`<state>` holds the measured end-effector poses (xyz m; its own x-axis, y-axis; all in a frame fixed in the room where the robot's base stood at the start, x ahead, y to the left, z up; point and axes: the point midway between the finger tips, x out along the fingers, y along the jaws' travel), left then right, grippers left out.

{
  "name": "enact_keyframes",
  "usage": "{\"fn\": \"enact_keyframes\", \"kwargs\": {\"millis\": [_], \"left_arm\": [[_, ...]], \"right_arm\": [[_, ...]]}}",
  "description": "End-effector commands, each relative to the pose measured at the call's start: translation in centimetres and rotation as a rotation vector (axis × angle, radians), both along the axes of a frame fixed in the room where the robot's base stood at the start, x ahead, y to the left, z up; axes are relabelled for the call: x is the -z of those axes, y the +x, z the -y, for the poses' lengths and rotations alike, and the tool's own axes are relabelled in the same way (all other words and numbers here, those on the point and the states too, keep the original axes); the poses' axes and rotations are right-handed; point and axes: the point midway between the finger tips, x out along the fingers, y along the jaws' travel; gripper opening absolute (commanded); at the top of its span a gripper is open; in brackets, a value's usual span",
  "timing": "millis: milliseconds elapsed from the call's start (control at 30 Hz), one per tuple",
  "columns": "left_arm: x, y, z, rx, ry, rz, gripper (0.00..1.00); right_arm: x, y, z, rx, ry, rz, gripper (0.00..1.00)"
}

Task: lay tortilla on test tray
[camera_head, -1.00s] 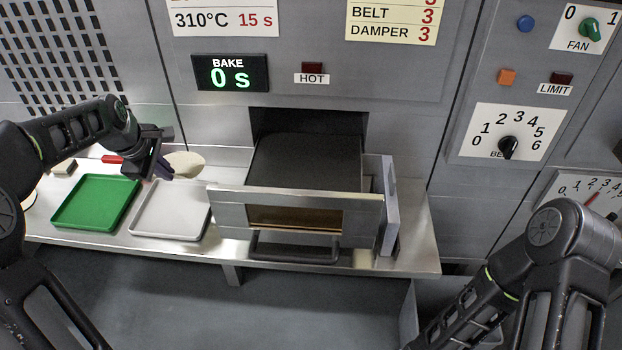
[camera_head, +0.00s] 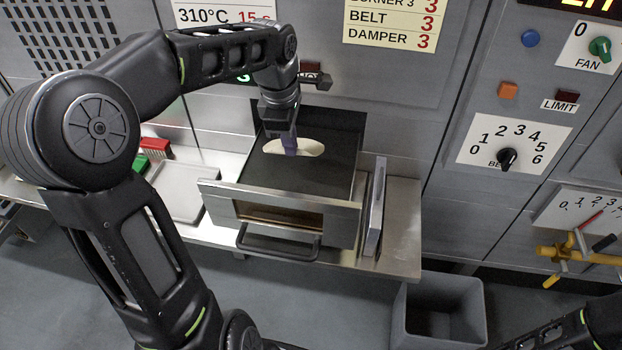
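The tortilla (camera_head: 308,148) is a pale, flat oval over the black top of the steel-fronted box (camera_head: 335,170). My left gripper (camera_head: 290,150) points down with its fingertips at the tortilla and looks shut on it. I cannot tell whether the tortilla touches the black surface or hangs just above it. A light grey tray (camera_head: 182,190) lies empty on the steel shelf to the left, partly hidden by my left arm. No label shows which surface is the test tray. My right gripper is out of view; only part of its arm shows at the lower right.
The box has a front handle (camera_head: 278,248), and an upright grey plate (camera_head: 375,208) stands at its right. A grey bin (camera_head: 440,325) stands on the floor.

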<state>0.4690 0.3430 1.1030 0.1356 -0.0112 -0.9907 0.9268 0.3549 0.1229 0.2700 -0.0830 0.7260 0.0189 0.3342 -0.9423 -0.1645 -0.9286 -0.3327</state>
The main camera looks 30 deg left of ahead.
Motion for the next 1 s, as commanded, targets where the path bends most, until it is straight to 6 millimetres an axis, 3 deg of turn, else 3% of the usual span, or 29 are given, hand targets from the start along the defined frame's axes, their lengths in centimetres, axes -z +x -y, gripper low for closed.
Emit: {"fn": "enact_keyframes", "kwargs": {"millis": [567, 1000], "left_arm": [[0.7, 0.1, 0.0, -0.006, -0.009, -0.016, 0.0], [6.3, 0.0, 0.0, -0.005, -0.01, -0.017, 0.0]], "right_arm": [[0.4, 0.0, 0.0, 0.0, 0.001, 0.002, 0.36], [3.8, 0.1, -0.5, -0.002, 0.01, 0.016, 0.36]]}}
